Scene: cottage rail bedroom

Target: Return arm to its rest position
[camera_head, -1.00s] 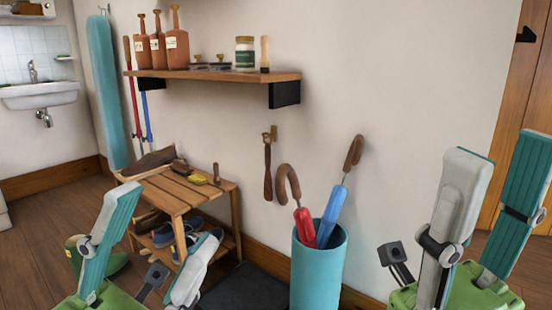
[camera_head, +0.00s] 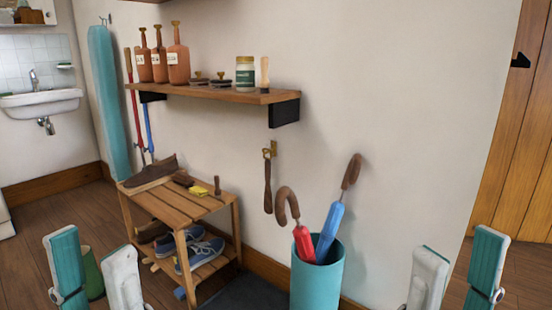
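My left gripper (camera_head: 91,244) is low at the left of the head view. Its teal finger and white finger point up with a clear gap between them, and nothing is held. My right gripper (camera_head: 458,244) is low at the right, also with its white and teal fingers apart and empty. The lower parts of both grippers and both arms are cut off by the bottom edge of the picture.
A wooden shoe rack (camera_head: 175,205) with shoes stands behind and right of my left gripper. A teal umbrella stand (camera_head: 318,280) stands between the grippers. A wall shelf (camera_head: 225,95) holds bottles and a jar. A green container (camera_head: 92,275) shows behind my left gripper.

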